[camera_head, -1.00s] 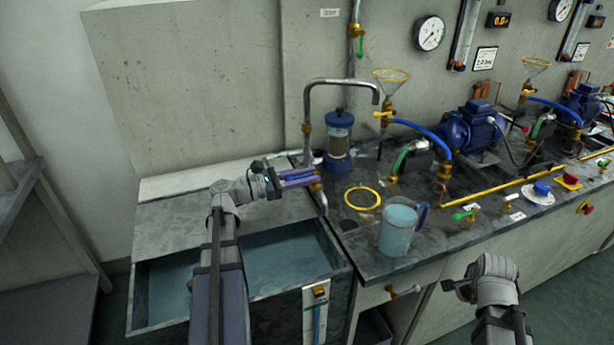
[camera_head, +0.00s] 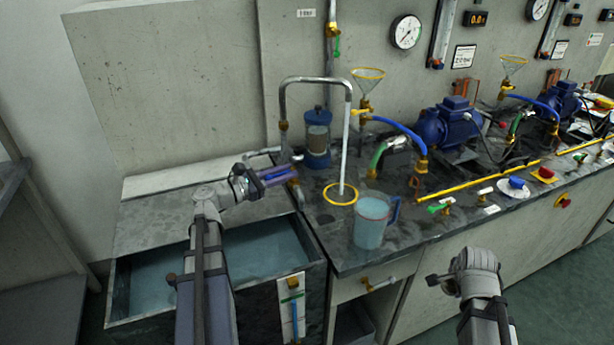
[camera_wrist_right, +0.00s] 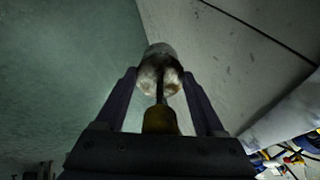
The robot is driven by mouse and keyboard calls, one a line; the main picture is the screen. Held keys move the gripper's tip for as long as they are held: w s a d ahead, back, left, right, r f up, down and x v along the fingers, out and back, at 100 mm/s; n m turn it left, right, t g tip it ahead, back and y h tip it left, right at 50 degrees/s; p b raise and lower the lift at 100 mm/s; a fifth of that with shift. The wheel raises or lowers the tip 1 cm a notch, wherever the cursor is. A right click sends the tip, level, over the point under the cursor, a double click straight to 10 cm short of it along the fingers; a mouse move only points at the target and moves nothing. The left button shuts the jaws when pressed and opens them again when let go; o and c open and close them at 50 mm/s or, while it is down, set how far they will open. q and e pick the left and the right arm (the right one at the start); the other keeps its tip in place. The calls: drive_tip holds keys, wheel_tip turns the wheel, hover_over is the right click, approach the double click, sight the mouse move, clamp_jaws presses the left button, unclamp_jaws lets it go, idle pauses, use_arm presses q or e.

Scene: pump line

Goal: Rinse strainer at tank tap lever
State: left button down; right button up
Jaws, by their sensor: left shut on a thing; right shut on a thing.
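The tank tap is a grey gooseneck pipe (camera_head: 318,80) in the head view, and a pale water stream (camera_head: 345,145) falls from its spout to a yellow ring (camera_head: 340,194) on the bench. My left gripper (camera_head: 277,175) is at the tap's base, beside a brass fitting (camera_head: 292,181), shut on what seems to be the tap lever, mostly hidden by the fingers. In the right wrist view, my right gripper (camera_wrist_right: 165,90) is shut on a part with a brass end (camera_wrist_right: 160,120) and a pale, lobed tip (camera_wrist_right: 160,80), probably the strainer. Its fingers are hidden in the head view.
An open sink tank (camera_head: 265,250) with water lies below my left arm. A clear jug (camera_head: 370,222) of water stands near the bench's front edge. A blue-capped filter housing (camera_head: 318,138), a funnel (camera_head: 367,80) and a blue pump (camera_head: 447,122) stand behind.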

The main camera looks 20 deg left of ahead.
use_arm(q)
drive_tip(key=shift+s+d+r+n+t+y, duration=0.1)
drive_tip(key=shift+d+n+t+y, duration=0.25)
drive_tip(key=shift+y, duration=0.25)
drive_tip(key=shift+a+n+y, duration=0.2)
drive_tip(key=shift+n+y, duration=0.05)
drive_tip(key=shift+y, duration=0.05)
drive_tip(key=c, duration=0.9)
unclamp_jaws()
drive_tip(key=shift+a, duration=0.1)
drive_tip(key=v, duration=1.1)
drive_tip(key=shift+s+a+f, duration=0.15)
drive_tip(key=shift+s+f, duration=0.1)
drive_tip(key=shift+s, duration=0.15)
